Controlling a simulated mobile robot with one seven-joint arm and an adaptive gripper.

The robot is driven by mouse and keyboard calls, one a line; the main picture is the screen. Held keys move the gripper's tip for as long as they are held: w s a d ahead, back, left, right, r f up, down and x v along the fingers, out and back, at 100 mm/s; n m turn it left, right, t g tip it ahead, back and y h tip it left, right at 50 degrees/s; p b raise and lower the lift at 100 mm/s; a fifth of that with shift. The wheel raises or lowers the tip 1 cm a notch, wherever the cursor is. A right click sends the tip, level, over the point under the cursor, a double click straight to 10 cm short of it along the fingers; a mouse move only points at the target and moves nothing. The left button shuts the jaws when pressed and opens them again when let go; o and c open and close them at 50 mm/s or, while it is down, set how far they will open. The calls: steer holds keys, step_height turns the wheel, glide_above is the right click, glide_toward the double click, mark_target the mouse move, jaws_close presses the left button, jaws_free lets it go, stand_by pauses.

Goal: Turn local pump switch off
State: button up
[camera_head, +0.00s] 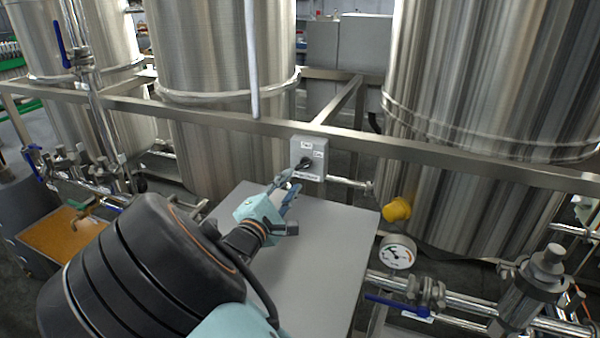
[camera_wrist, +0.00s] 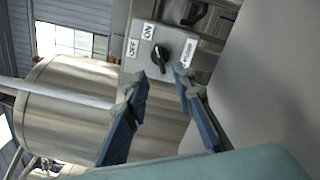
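The local pump switch is a grey box (camera_head: 321,149) with a black rotary knob (camera_head: 306,163), fixed to the metal frame behind the grey tabletop. In the wrist view the box (camera_wrist: 141,66) shows OFF and ON labels and another white label, and its knob (camera_wrist: 161,54) lies just beyond my fingertips, roughly in line with the gap. Which label the knob points to is not clear. My gripper (camera_head: 289,186) reaches toward the box from the front left. Its two blue fingers (camera_wrist: 160,76) are apart with nothing between them. I cannot tell whether a fingertip touches the box.
A grey tabletop (camera_head: 320,250) lies under my gripper. Large steel tanks (camera_head: 215,60) stand behind. A yellow cap (camera_head: 397,209), a pressure gauge (camera_head: 397,252) and a blue-handled valve (camera_head: 400,305) are to the right.

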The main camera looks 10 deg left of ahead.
mark_target(302, 167)
steer(key=w, duration=0.4)
steer(key=w+d, duration=0.1)
steer(key=w, duration=0.2)
jaws_close()
